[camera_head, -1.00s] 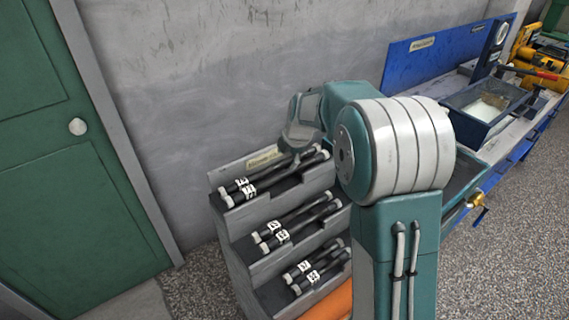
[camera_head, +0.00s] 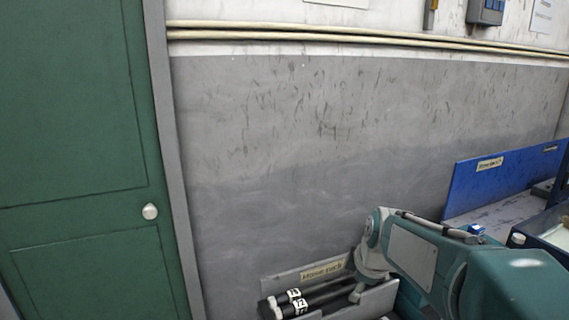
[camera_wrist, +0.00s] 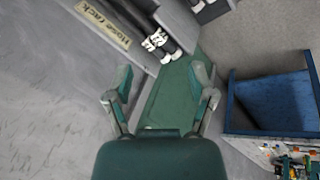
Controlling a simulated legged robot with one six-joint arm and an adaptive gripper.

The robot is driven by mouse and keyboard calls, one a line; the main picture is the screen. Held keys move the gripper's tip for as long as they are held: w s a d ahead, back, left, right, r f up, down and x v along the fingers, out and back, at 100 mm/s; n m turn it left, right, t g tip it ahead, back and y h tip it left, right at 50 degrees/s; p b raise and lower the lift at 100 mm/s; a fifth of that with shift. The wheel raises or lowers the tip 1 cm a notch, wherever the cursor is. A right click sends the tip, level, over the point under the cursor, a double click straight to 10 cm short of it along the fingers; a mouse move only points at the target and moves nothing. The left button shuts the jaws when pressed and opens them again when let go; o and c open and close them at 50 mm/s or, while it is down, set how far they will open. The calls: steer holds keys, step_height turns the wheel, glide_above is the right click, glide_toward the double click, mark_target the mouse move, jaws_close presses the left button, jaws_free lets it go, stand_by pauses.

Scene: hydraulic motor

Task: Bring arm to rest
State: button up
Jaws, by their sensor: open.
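My gripper (camera_wrist: 160,98) shows in the wrist view with its two fingers spread apart and nothing between them. In the head view my teal and white arm reaches in from the lower right, over the hose rack (camera_head: 375,300). Black hoses with white numbered labels (camera_head: 297,301) lie on the rack's top step, below and left of my wrist. In the wrist view the rack's sign (camera_wrist: 104,22) and some labelled hoses (camera_wrist: 160,44) are at the top, beyond the fingers. My fingertips are hidden in the head view.
A green door (camera_head: 75,160) stands at the left. A grey wall (camera_head: 320,150) fills the middle. A blue-backed workbench (camera_head: 505,180) is at the right. In the wrist view a blue bin-like box (camera_wrist: 272,104) lies right of the fingers.

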steer(key=s+r+m+t+h, duration=0.1)
steer(key=s+m, duration=1.3)
steer(key=s, duration=0.8)
